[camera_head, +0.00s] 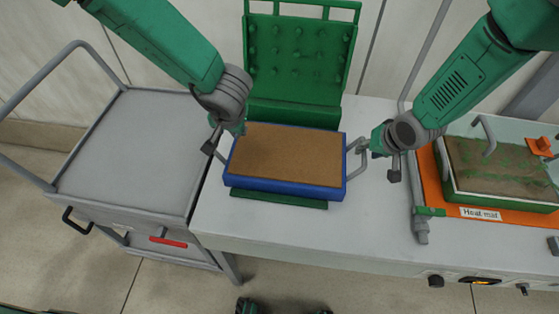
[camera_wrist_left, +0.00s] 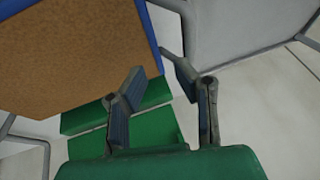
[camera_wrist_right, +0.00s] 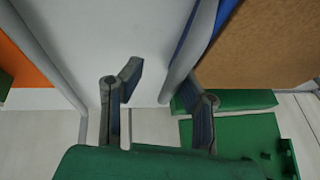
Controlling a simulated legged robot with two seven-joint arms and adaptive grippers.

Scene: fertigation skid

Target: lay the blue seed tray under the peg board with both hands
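The blue seed tray (camera_head: 285,187), filled with brown soil, is level over the bench in front of the upright green peg board (camera_head: 298,60). I cannot tell whether it touches the bench. A grey handle stands out at each short end. My left gripper (camera_head: 222,143) is at the tray's left end; in the left wrist view its fingers (camera_wrist_left: 160,78) are apart near the handle (camera_wrist_left: 187,25). My right gripper (camera_head: 378,160) is at the right handle (camera_head: 357,163); in the right wrist view its fingers (camera_wrist_right: 160,82) are apart, with the handle (camera_wrist_right: 185,60) passing between them.
A green strip (camera_head: 278,199) lies along the bench below the tray's front edge. A grey trolley (camera_head: 125,150) stands left of the bench (camera_head: 300,230). At right, an orange heat mat (camera_head: 432,190) carries a green planted tray (camera_head: 505,198).

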